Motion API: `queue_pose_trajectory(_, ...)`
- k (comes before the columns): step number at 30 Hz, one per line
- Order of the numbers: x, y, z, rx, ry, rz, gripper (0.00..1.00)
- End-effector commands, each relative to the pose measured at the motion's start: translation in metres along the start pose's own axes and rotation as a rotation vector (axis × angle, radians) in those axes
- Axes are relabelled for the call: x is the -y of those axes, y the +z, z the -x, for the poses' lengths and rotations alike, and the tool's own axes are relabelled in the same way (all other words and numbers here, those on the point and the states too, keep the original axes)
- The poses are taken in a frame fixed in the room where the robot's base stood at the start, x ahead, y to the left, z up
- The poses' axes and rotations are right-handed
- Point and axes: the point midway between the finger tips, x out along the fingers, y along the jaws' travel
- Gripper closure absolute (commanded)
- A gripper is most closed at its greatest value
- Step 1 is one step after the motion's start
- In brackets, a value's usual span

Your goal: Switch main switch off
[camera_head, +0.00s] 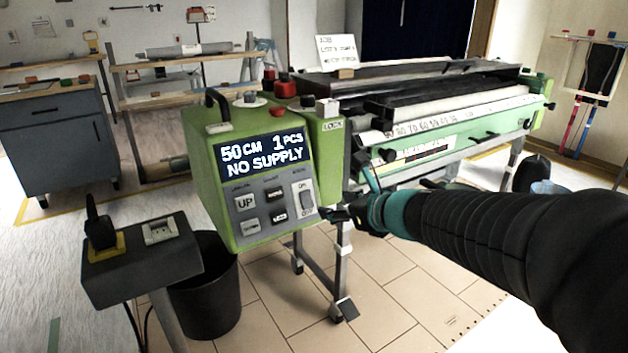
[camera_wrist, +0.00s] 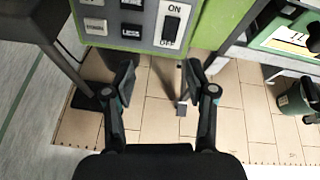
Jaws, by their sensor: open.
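The main switch (camera_head: 306,198) is a dark rocker marked ON above and OFF below, at the lower right of the grey panel on the green control box (camera_head: 208,165). In the wrist view the switch (camera_wrist: 171,29) is at the top, just right of centre. My gripper (camera_head: 338,214) is just right of the switch in the head view, near the box's lower right corner. In the wrist view my gripper (camera_wrist: 160,75) has its fingers spread apart with nothing between them, below the switch. I cannot tell whether any finger touches the box. The display reads "50 CM 1 PCS NO SUPPLY".
The green pasting machine (camera_head: 450,142) extends behind my arm. A small stand (camera_head: 140,265) with a plug and socket is at the left, beside a black bin (camera_head: 205,300). Other panel buttons, including UP (camera_head: 245,202), are left of the switch.

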Motion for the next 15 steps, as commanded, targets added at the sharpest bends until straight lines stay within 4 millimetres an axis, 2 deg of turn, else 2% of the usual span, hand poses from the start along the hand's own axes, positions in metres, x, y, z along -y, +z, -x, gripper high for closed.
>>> queue_pose_trajectory(3, 0.012, 0.003, -0.010, 0.017, -0.028, -0.142, 0.44)
queue_pose_trajectory(6, 0.016, 0.004, -0.015, 0.024, -0.039, -0.195, 0.44)
queue_pose_trajectory(11, 0.017, 0.004, -0.029, 0.025, -0.038, -0.206, 0.44)
queue_pose_trajectory(15, 0.017, 0.003, -0.051, 0.024, -0.038, -0.204, 0.44)
